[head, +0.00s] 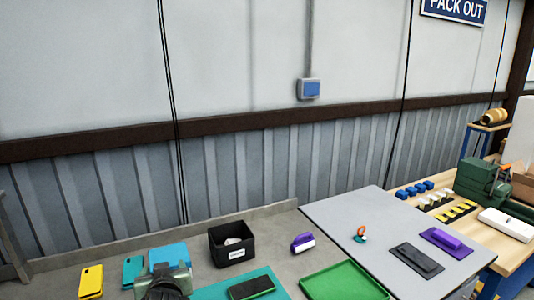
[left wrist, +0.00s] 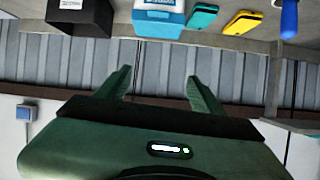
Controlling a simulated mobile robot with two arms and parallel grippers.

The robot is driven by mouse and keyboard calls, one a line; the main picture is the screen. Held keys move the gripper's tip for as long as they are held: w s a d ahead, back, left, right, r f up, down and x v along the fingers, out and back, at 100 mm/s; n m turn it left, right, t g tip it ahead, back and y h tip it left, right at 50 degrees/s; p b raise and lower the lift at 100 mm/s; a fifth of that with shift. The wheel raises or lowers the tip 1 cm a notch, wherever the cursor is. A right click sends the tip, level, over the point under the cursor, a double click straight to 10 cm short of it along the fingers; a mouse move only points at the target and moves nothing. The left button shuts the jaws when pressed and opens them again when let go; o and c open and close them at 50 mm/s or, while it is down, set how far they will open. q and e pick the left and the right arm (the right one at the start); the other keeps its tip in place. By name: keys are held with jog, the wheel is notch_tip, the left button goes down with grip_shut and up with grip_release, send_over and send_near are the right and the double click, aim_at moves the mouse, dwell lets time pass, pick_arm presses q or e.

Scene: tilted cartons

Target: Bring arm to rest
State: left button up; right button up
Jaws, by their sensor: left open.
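My left gripper (head: 168,270) is low in the head view, in front of a blue and white carton (head: 168,253) and partly cut off by the bottom edge. In the left wrist view, my left gripper (left wrist: 159,74) has its two green fingers spread apart with nothing between them. That view looks upside down, with the blue carton (left wrist: 158,18) at the top, beyond the fingers. My right gripper is not seen.
A black bin (head: 231,245), yellow box (head: 91,281) and teal box (head: 132,270) stand near the left gripper. A green tray (head: 343,284) and grey mat (head: 352,215) lie to the right. A wooden table (head: 510,248) holds a green object (head: 482,182) and small blocks.

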pick_arm(q)
jog(key=s+d+f+m+g+h, duration=0.1)
jog(key=s+f+m+g+h, duration=0.25)
jog(key=s+f, duration=1.05)
jog(key=s+d+f+m+g+h, duration=0.1)
jog(key=s+d+f+g, duration=0.15)
jog(key=s, duration=0.75)
jog(key=s+d+f+m+g+h, duration=0.15)
jog(key=s+f, duration=0.25)
jog(key=s, duration=0.7)
notch_tip(320, 180, down, 31)
jog(key=s+g+b, duration=0.2)
jog(key=b, duration=0.4)
jog(key=s+a+f+g+b, duration=0.1)
jog(key=s+a+f+b, duration=0.2)
jog(key=s+f, duration=1.3)
notch_tip(320, 180, down, 4)
jog(key=shift+f+y+b, duration=0.1)
jog(key=shift+y+b, duration=0.3)
jog(key=shift+b, duration=0.15)
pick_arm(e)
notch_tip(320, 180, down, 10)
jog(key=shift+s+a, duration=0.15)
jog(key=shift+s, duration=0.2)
pick_arm(q)
jog(key=shift+a, duration=0.1)
